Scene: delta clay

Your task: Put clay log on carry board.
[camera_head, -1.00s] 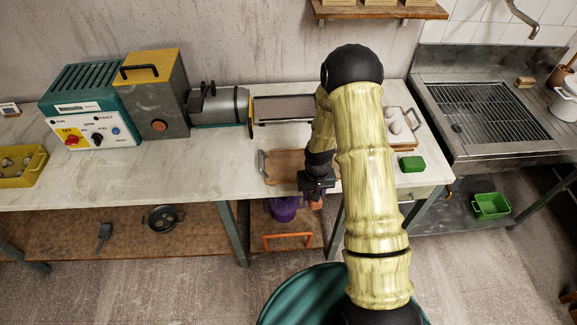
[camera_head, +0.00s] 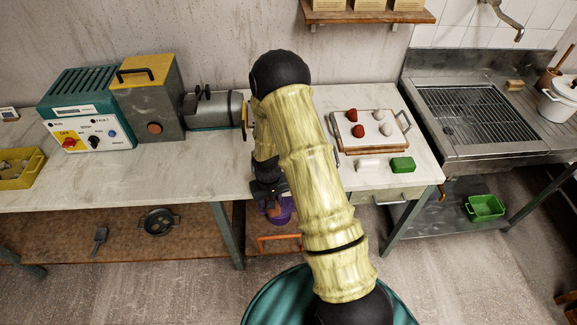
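My gripper (camera_head: 268,188) is at the front edge of the table, left of my forearm, above a purple object. It is small, dark and partly covered by my arm, so its fingers cannot be made out. I cannot make out a clay log in this view. The wooden carry board, with a metal handle, showed on the table a second ago. It is now hidden behind my arm, as is the dark strip by the machine's mouth.
A tray (camera_head: 352,147) with red and pale lumps stands right of my arm, with a white block (camera_head: 368,166) and green block (camera_head: 403,165) before it. The machine (camera_head: 150,105) stands left. The purple object (camera_head: 281,210) is below the table. Bare tabletop lies left of my arm.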

